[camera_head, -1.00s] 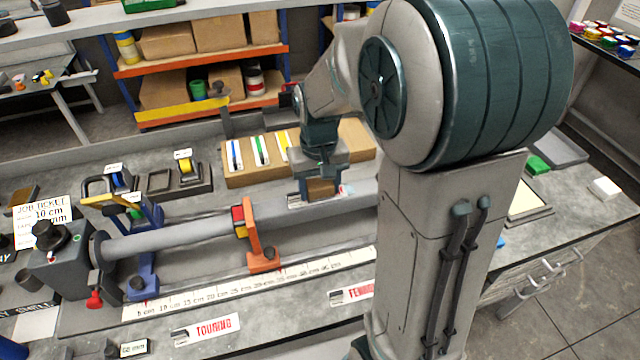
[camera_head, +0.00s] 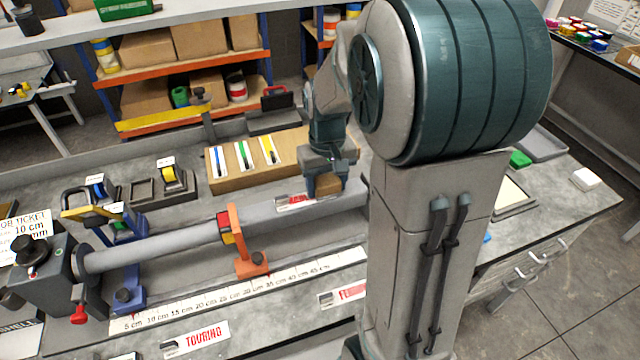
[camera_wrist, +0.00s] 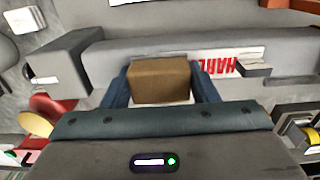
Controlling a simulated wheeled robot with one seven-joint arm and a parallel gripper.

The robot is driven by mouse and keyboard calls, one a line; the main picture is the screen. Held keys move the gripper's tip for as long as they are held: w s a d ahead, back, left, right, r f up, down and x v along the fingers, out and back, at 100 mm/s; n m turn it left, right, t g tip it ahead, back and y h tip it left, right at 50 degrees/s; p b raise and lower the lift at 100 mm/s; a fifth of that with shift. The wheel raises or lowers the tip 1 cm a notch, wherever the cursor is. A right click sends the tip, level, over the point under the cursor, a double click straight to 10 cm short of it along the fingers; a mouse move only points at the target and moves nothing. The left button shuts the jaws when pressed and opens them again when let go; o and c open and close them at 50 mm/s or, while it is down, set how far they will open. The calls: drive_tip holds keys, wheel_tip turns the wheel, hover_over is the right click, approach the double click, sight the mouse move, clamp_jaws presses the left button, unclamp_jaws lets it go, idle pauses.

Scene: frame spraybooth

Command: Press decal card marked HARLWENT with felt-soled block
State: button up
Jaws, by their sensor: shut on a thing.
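My gripper (camera_head: 325,172) is shut on the brown block (camera_head: 327,186), which also shows between the two blue fingers in the wrist view (camera_wrist: 160,80). The block is at the grey tube (camera_head: 160,242), over the right part of the white decal card (camera_head: 294,203) in the head view. Red letters reading "HARL" show on the card (camera_wrist: 218,67) beside the block in the wrist view; the rest is covered. The block's sole is hidden, so I cannot tell whether it touches the card.
An orange clamp stand (camera_head: 248,250) stands by the tube, left of my gripper. A wooden board (camera_head: 230,183) with colored strips lies behind.

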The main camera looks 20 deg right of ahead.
drive_tip(key=shift+d, duration=0.2)
drive_tip(key=shift+a, duration=1.85)
drive_tip(key=shift+d, duration=1.9)
wheel_tip(320, 180, up, 7)
drive_tip(key=p, duration=0.5)
drive_tip(key=shift+f, duration=0.1)
